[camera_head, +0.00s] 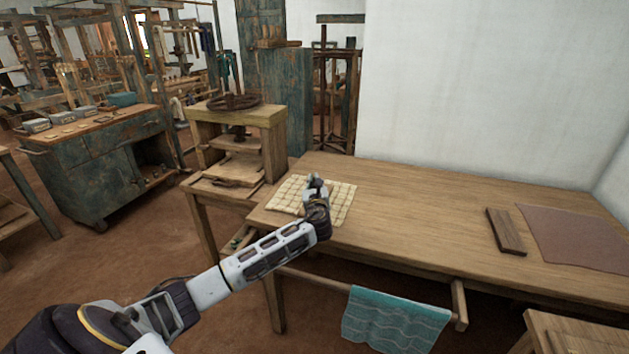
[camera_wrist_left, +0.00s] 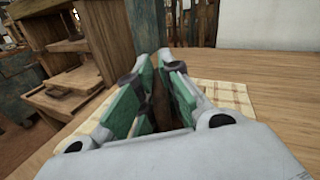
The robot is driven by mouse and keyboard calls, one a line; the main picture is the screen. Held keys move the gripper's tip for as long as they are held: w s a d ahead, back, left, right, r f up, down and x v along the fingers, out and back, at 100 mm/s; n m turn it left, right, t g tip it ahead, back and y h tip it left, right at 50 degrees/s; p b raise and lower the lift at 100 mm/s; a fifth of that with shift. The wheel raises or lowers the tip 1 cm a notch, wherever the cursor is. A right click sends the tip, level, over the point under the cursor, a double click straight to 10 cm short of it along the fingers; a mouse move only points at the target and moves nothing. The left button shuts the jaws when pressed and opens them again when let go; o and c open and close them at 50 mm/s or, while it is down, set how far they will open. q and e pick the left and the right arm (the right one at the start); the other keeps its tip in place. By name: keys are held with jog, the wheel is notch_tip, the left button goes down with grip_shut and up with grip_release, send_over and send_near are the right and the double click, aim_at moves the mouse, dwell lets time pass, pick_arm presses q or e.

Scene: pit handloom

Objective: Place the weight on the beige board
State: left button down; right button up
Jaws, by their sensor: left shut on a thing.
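The beige board (camera_head: 338,205) is a flat, pale checked piece at the left end of the long wooden table; it also shows in the left wrist view (camera_wrist_left: 232,94). My left gripper (camera_head: 316,183) is over the board and hides part of it. It is shut on a small dark thing, which I take to be the weight (camera_wrist_left: 158,108); it is mostly hidden between the green-padded fingers. I cannot tell whether the weight touches the board. My right gripper is not in view.
A dark wooden block (camera_head: 506,231) and a brown sheet (camera_head: 578,238) lie on the table's right part. The middle of the table (camera_head: 420,208) is clear. A wooden press (camera_head: 235,115) stands close behind the table's left end. A teal cloth (camera_head: 395,320) hangs below the front edge.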

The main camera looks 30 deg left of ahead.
pick_arm(q)
jog(key=shift+f, duration=0.55)
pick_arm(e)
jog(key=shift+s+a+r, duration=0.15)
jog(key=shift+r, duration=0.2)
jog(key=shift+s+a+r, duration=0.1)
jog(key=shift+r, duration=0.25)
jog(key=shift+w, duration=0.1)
pick_arm(q)
jog(key=c, duration=1.9)
grip_release()
jog(key=shift+f, duration=0.2)
jog(key=o, duration=0.3)
jog(key=shift+o, duration=0.2)
jog(key=shift+r, duration=0.1)
